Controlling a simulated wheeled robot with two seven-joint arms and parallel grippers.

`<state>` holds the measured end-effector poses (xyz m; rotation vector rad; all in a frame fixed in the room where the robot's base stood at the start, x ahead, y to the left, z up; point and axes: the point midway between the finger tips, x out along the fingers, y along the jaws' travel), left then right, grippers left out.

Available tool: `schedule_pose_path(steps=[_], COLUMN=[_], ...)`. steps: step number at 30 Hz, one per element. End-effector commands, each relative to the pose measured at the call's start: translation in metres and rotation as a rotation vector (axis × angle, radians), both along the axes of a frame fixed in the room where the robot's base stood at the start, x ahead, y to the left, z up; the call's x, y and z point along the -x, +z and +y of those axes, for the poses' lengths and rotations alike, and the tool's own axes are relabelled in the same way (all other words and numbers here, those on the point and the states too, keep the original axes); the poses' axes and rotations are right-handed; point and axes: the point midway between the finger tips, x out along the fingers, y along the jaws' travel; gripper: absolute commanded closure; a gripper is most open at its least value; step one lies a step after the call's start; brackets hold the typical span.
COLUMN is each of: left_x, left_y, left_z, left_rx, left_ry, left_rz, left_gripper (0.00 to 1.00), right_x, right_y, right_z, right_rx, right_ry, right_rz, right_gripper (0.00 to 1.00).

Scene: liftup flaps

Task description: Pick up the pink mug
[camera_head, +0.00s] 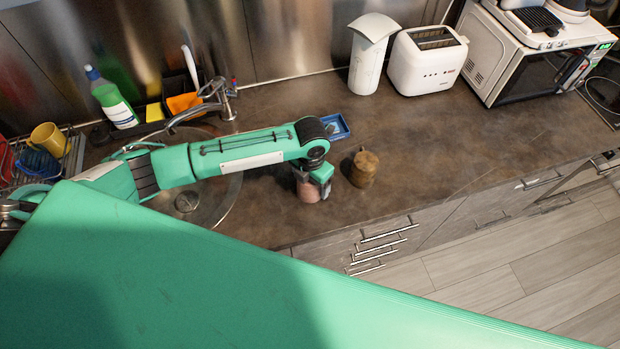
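The pink mug (308,191) stands on the brown counter just right of the sink. Its upper part is hidden by my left gripper and wrist. My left gripper (316,184) points down over the mug, close against it. I cannot tell whether the fingers are open around it or shut on it. My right gripper is not in view.
A brown wooden-looking mug (363,168) stands close to the right. A blue tray (336,126) lies behind my wrist. The sink (215,205) is left, and a white toaster (427,60) and microwave (525,60) stand at the back. The counter's right middle is clear.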

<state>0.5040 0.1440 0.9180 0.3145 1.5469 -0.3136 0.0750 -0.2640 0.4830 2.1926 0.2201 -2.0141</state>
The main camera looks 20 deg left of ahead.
Motion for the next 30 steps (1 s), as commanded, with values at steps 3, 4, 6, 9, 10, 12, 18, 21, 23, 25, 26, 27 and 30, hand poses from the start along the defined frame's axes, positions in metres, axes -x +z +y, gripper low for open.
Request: schedule_pose_path(steps=[3,4,6,9,10,12,18,21,23,25,26,27,30], left_x=[0.000,0.000,0.000,0.000,0.000,0.000,-0.001,-0.001,-0.001,-0.002,-0.002,-0.003,-0.002], left_y=[0.000,0.000,0.000,0.001,0.001,0.001,0.009,0.021,0.033,0.050,0.059,0.071,0.102], left_z=[0.000,0.000,0.000,0.000,0.000,0.000,0.000,0.000,0.000,0.000,0.000,0.000,0.000], left_rx=[0.000,0.000,0.000,0.000,0.000,0.000,0.000,0.001,0.001,0.002,0.001,0.002,0.001], left_ry=[0.000,0.000,0.000,0.000,0.000,0.000,0.000,-0.001,-0.002,-0.002,-0.002,-0.002,-0.002], left_rz=[0.000,0.000,0.000,-0.001,-0.001,-0.001,-0.001,-0.004,-0.006,-0.007,-0.007,-0.008,-0.007], left_gripper=[0.44,0.50,0.63,0.63,0.63,0.63,0.63,0.63,0.63,0.63,0.63,0.63,0.63], right_x=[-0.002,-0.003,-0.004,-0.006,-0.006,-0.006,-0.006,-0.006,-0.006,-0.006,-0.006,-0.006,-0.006], right_y=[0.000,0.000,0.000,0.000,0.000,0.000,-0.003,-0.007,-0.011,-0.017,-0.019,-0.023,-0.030], right_z=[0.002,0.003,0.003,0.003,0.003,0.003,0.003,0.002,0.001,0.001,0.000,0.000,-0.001], right_rx=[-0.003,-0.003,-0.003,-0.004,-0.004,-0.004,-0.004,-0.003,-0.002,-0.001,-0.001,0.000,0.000], right_ry=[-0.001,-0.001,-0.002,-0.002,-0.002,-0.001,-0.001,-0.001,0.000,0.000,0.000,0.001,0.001], right_rz=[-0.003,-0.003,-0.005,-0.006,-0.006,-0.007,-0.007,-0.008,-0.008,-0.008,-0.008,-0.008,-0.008], right_gripper=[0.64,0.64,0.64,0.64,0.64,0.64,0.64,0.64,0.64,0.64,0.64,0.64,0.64])
